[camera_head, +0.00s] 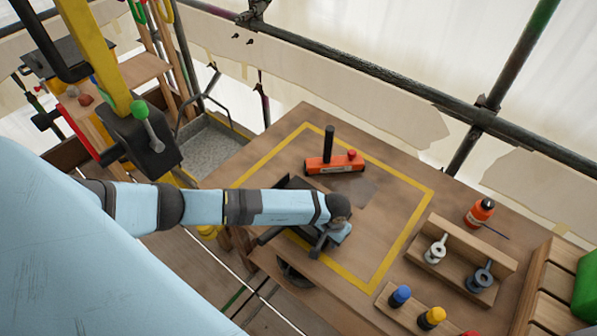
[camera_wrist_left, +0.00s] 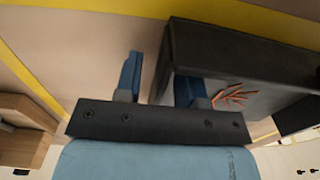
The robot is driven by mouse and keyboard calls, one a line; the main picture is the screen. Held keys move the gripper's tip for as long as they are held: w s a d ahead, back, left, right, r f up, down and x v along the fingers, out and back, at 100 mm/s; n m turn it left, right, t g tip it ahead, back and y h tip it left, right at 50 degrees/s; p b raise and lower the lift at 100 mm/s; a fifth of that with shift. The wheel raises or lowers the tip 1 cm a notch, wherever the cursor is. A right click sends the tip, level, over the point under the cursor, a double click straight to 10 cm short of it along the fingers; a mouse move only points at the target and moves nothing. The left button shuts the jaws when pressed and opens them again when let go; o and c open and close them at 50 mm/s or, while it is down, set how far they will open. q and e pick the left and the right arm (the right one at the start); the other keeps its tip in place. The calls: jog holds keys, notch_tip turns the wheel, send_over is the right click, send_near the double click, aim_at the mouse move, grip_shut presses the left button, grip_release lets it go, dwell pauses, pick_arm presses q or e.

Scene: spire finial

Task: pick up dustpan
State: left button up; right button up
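The black dustpan (camera_head: 294,183) lies on the table inside the yellow outline, mostly hidden behind my left arm in the head view. In the left wrist view the dustpan (camera_wrist_left: 245,65) is a dark tray with orange-brown scraps in it. My left gripper (camera_head: 318,246) is over the dustpan's near side. In the left wrist view its two blue fingers (camera_wrist_left: 160,84) are spread apart. The dustpan's left edge shows between them, and one finger overlaps the pan. I cannot tell whether either finger touches it. My right gripper is not seen.
An orange tool (camera_head: 333,163) with a black upright handle stands behind the dustpan. To the right are a wooden holder (camera_head: 463,262) with metal pieces, an orange bottle (camera_head: 480,212) and colour-capped items (camera_head: 432,318). The right part of the outlined area (camera_head: 385,215) is clear.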

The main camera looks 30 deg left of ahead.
pick_arm(q)
jog(key=shift+r, duration=0.1)
grip_shut()
jog(key=shift+r, duration=0.1)
